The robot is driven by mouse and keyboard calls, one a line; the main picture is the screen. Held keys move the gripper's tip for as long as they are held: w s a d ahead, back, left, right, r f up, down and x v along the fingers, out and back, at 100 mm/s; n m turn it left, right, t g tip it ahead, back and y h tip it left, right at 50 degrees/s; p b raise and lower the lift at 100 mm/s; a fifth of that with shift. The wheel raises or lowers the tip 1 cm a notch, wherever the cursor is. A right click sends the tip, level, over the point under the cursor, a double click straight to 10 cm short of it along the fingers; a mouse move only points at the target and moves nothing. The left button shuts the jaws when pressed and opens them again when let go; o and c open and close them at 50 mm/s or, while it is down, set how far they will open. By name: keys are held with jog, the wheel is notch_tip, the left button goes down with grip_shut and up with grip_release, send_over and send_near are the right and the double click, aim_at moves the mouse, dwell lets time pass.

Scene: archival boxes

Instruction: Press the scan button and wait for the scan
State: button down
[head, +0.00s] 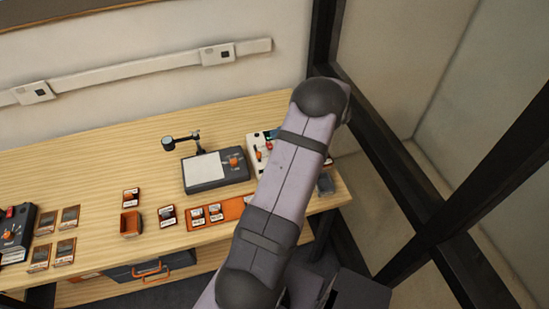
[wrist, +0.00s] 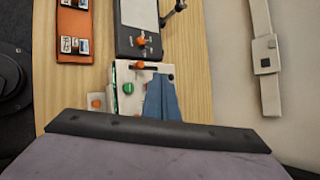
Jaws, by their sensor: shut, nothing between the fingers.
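A white control box (wrist: 122,72) stands on the bench, with an orange knob (wrist: 137,65) and a round green button (wrist: 129,88) on its top. I cannot read which control is the scan button. My gripper (wrist: 158,77) shows in the wrist view as a blue tapered shape, shut and empty, over the box, to the right of the green button. Whether it touches the box cannot be told. In the head view my arm hides most of the gripper and part of the white box (head: 253,141). A dark scanner-like unit (head: 216,173) with a pale plate stands left of the box.
A small lamp-like head on a stand (head: 183,141) rises behind the dark unit. An orange tray (head: 216,214) with cards lies in front of it. An orange bin (head: 131,223) and another dark device (head: 17,235) stand farther left. The rear left of the bench is clear.

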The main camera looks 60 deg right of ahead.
jog(key=shift+f, duration=0.2)
notch_tip(320, 180, down, 7)
jog(key=b, duration=0.4)
jog(key=shift+f+b, duration=0.2)
jog(key=shift+b, duration=0.1)
jog(key=shift+f+b, duration=0.55)
jog(key=shift+f, duration=0.05)
jog(key=shift+f+b, duration=0.85)
jog(key=shift+b, duration=0.1)
dwell(2.6)
jog(key=shift+r, duration=0.2)
jog(key=shift+r+p, duration=0.45)
jog(key=shift+r, duration=0.25)
jog(key=shift+r+p, duration=1.45)
jog(key=shift+r, duration=1.05)
